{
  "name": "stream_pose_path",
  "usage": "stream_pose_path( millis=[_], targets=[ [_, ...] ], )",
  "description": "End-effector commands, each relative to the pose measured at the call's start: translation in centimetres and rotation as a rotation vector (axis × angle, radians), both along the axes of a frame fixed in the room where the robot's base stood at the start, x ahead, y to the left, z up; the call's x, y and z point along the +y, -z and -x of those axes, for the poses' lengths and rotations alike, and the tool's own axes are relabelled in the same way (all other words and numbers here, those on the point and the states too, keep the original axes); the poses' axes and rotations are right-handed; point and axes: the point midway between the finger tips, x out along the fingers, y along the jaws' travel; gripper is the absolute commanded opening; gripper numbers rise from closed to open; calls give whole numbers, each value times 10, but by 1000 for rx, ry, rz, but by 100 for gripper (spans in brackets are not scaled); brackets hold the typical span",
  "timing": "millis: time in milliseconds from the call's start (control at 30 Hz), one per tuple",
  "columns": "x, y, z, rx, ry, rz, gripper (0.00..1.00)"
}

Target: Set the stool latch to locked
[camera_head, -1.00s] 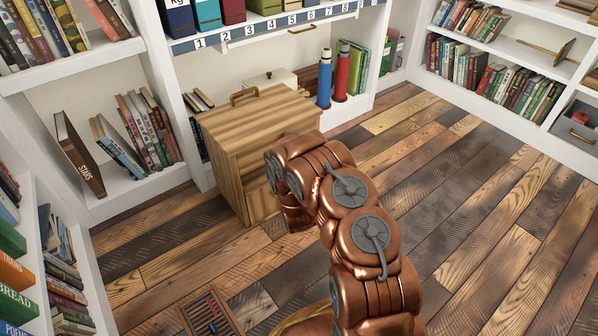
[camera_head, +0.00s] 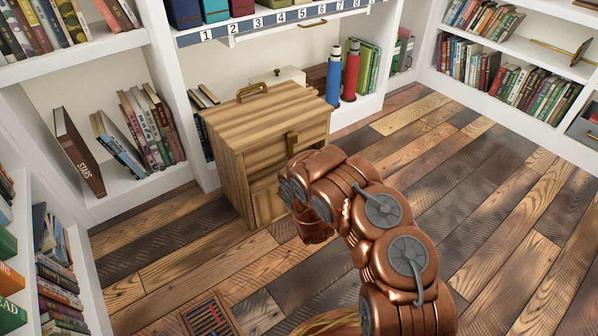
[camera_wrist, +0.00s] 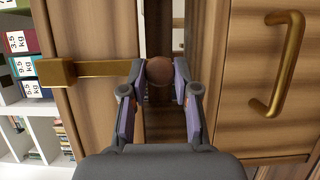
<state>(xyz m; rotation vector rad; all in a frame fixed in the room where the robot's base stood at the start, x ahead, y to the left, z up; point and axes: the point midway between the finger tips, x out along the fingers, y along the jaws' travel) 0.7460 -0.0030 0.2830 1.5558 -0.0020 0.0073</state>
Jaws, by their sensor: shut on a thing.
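The wooden stool (camera_head: 235,170), a box-like cabinet, stands on the plank floor against the shelves. In the wrist view the latch is a brass bar (camera_wrist: 95,69) that ends in a round brown knob (camera_wrist: 159,71). My gripper (camera_wrist: 160,84) has its two fingers closed on either side of this knob. In the head view my copper arm is in front of the stool's front face and hides the fingers and the knob.
A curved brass handle (camera_wrist: 286,65) is on the wooden panel to the right. Blue (camera_head: 334,77) and red (camera_head: 351,72) bottles stand behind the stool. A slatted tray (camera_head: 210,315) lies on the floor at the front. The floor to the right is clear.

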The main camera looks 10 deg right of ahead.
Motion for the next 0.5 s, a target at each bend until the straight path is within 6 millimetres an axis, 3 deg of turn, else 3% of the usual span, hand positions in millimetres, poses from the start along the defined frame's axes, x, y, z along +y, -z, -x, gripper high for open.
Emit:
stream_pose_path(
  millis=[200, 233, 433, 500],
  targets=[
    [1, 0, 0, 0, -2, 0, 0],
    [0, 0, 0, 0, -2, 0, 32],
    [-1, 0, 0, 0, 1, -1, 53],
    [-1, 0, 0, 0, 1, -1, 55]
  ],
)
